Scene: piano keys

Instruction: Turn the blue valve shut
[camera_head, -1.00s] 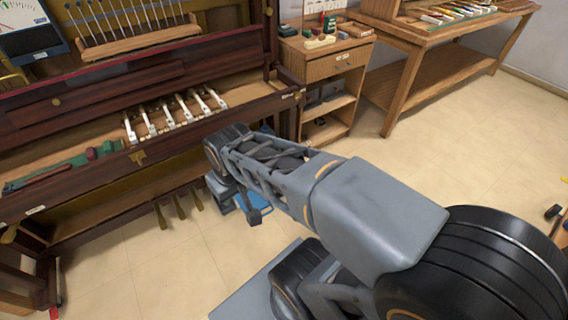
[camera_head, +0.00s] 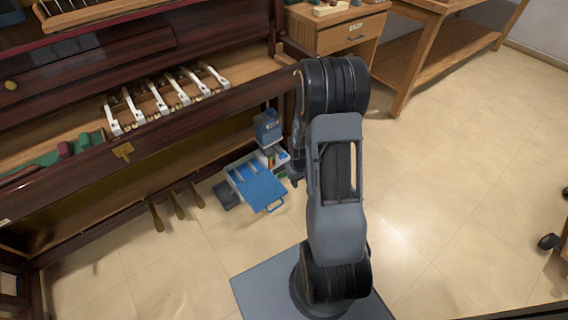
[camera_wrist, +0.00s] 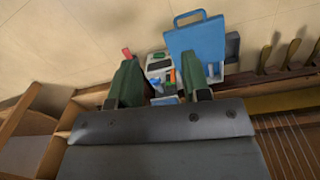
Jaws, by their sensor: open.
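I cannot make out a blue valve in any current view. My gripper (camera_wrist: 158,78) shows in the wrist view as two green fingers standing apart, with nothing held between them. It points down toward the floor beside the piano, with an open blue toolbox (camera_wrist: 196,42) beyond the fingers. In the head view the gripper is mostly hidden behind my arm. The same blue toolbox (camera_head: 258,187) lies open on the floor there, left of my arm, with small items inside.
A blue-grey container (camera_head: 267,128) stands behind the toolbox. The opened piano (camera_head: 150,145) with white key levers fills the left, its brass pedals (camera_head: 178,206) below. A wooden cabinet (camera_head: 335,40) stands behind my arm. The tiled floor at right is mostly clear.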

